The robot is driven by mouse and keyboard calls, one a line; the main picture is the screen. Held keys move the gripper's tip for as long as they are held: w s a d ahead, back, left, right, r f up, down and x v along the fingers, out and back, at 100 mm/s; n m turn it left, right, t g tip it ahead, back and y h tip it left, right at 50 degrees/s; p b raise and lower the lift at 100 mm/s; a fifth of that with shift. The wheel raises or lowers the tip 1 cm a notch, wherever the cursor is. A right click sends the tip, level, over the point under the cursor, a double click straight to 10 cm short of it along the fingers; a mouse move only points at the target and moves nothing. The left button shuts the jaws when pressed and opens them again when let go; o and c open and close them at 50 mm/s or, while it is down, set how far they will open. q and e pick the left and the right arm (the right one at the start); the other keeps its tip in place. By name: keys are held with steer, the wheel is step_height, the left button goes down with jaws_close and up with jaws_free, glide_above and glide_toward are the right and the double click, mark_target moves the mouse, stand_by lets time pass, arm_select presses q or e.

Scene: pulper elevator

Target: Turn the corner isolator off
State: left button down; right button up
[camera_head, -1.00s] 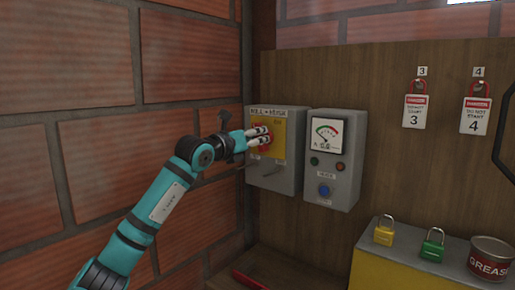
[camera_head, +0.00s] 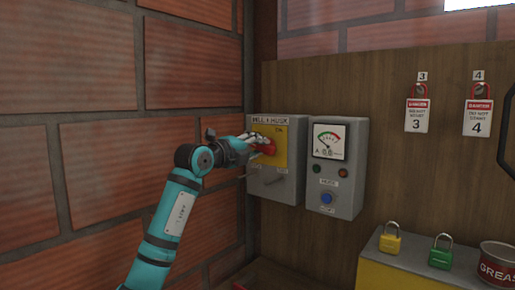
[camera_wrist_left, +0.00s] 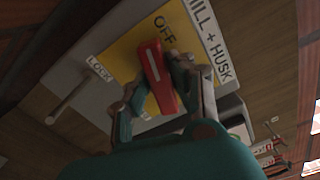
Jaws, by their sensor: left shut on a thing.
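The corner isolator is a grey box (camera_head: 288,190) marked MILL + HUSK, with a yellow plate (camera_head: 281,131) and a red rotary handle (camera_head: 267,149). My left gripper (camera_head: 256,146) reaches it from the left and is shut on the handle. In the left wrist view, the fingers close around the red handle (camera_wrist_left: 154,72) from both sides. Its white-lined end lies near the word OFF on the yellow plate (camera_wrist_left: 122,57), slightly tilted. A LOCK label and a metal rod (camera_wrist_left: 72,97) show beside the plate. My right gripper is not in view.
A grey meter box (camera_head: 345,200) with a blue button stands close to the isolator's right. A brick wall (camera_head: 90,180) lies close on the left. Yellow and green padlocks (camera_head: 441,252) and a grease tin (camera_head: 497,265) sit at the lower right. Tags 3 and 4 hang above.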

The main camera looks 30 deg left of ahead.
arm_select(q)
steer(key=shift+f+n, duration=0.1)
steer(key=shift+n, duration=1.5)
steer(key=c, duration=1.2)
jaws_free()
steer(key=shift+a, duration=0.1)
steer(key=shift+o, duration=0.2)
steer(key=s, duration=1.2)
steer(key=shift+a, duration=0.45)
